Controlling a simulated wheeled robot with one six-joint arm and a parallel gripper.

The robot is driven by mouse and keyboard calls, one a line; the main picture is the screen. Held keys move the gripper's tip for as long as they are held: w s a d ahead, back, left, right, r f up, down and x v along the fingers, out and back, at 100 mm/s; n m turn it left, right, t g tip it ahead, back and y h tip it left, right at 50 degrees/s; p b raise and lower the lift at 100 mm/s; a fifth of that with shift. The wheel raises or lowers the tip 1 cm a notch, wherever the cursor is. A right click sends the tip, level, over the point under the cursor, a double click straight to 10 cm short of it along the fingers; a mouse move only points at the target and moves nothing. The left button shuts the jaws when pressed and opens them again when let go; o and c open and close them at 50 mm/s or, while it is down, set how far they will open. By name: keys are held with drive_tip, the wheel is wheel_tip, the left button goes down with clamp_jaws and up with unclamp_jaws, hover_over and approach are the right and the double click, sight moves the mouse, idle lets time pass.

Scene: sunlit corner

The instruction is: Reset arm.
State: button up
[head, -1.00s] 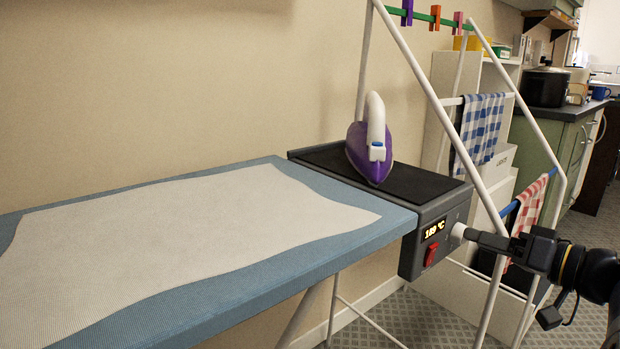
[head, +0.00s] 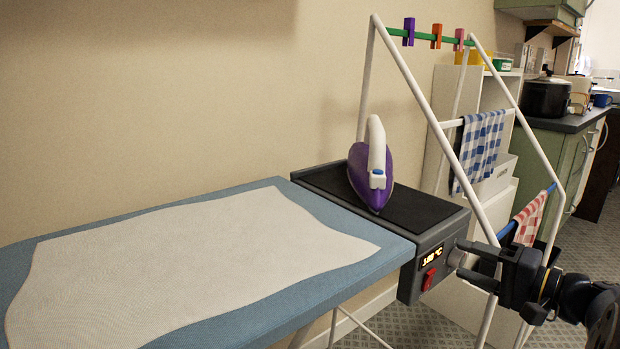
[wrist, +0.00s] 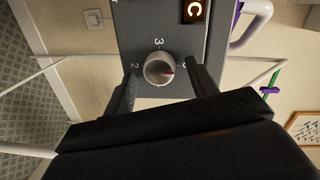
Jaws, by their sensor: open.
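My gripper (head: 467,263) is at the front of the grey control box (head: 413,290) at the right end of the ironing board. Its two fingers are spread, and nothing is held between them. In the wrist view the fingers of my gripper (wrist: 162,86) stand to either side of a round pale knob (wrist: 158,68), with a gap on both sides. The knob's pointer mark is reddish, and numbers are printed around it. In the head view the knob (head: 456,258) is partly hidden by the fingers. A lit display (head: 432,256) and a red switch (head: 429,279) are left of it.
A purple and white iron (head: 373,180) rests on the black pad atop the box. A white drying rack (head: 415,85) stands close behind and beside my arm, with a blue checked cloth (head: 480,145) and a red checked cloth (head: 529,218). The blue board (head: 300,305) extends left.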

drive_tip(key=m+p, duration=0.6)
drive_tip(key=p, duration=0.1)
drive_tip(key=shift+r+y, duration=0.1)
drive_tip(key=shift+y, duration=0.3)
drive_tip(key=m+p, duration=0.4)
drive_tip(key=shift+f+m+t+y+p, duration=0.15)
drive_tip(key=shift+f+m+p, duration=0.05)
drive_tip(key=shift+m+p, duration=0.35)
drive_tip(key=shift+f+m+t+y+p, duration=0.15)
drive_tip(key=shift+m+p, duration=0.3)
drive_tip(key=shift+m, duration=0.2)
